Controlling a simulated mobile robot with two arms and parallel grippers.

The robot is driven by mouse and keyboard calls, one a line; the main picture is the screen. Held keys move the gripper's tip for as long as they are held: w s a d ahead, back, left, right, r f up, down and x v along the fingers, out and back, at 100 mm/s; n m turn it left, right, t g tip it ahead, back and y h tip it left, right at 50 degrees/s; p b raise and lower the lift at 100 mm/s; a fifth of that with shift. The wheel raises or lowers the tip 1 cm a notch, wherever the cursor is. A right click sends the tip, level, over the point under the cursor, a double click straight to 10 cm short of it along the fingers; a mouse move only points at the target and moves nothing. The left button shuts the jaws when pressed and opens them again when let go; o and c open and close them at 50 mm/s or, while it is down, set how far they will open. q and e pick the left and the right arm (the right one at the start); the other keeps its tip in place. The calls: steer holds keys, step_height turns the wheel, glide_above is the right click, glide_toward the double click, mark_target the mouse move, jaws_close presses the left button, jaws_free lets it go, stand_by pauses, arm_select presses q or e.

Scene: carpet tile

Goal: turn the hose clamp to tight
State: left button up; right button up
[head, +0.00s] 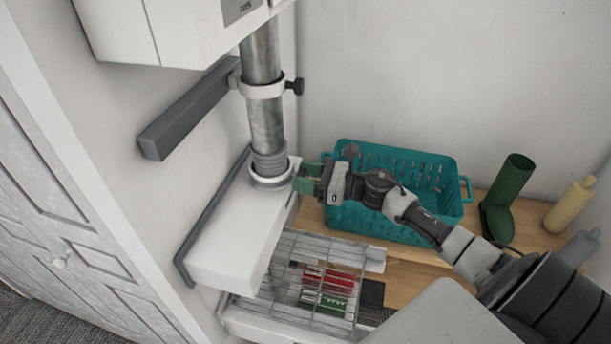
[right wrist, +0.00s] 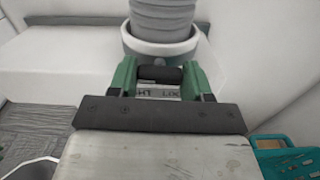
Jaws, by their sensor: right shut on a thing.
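The hose clamp (head: 271,182) is a pale ring around the lower end of the grey ribbed hose (head: 268,163), just above a white box. It also shows in the right wrist view (right wrist: 160,47), with the hose (right wrist: 162,14) rising from it. My right gripper (head: 301,178) reaches in from the right at the clamp's side. In the right wrist view its green fingers (right wrist: 160,76) are shut on a dark knob (right wrist: 160,74) in front of the ring. A label below the knob is partly hidden; "LOO" can be read. My left gripper is not in view.
A teal basket (head: 440,165) stands on the wooden bench (head: 405,283) behind my right arm. A wire rack (head: 290,265) holds red and green items below. A green boot-like object (head: 510,190) and bottles stand at right. A grey bar (head: 185,110) juts from the wall.

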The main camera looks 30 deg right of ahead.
steer(key=m, duration=0.4)
steer(key=m+p, duration=0.1)
steer(key=m, duration=0.3)
steer(key=shift+r+m, duration=0.1)
steer(key=shift+m, duration=0.3)
steer(key=m+p, duration=0.2)
steer(key=m, duration=0.2)
steer(key=shift+m, duration=0.3)
steer(key=m+p, duration=0.2)
steer(key=m, duration=0.3)
steer(key=m+p, duration=0.3)
steer(key=m, duration=0.5)
steer(key=shift+m, duration=0.3)
steer(key=m+p, duration=0.1)
steer(key=m, duration=0.3)
steer(key=shift+m, duration=0.3)
steer(key=shift+f+m+p, duration=0.15)
steer(key=shift+m+p, duration=0.1)
steer(key=shift+m, duration=0.7)
steer(key=shift+f+m+p, duration=0.1)
steer(key=shift+m+p, duration=0.1)
steer(key=shift+m, duration=0.75)
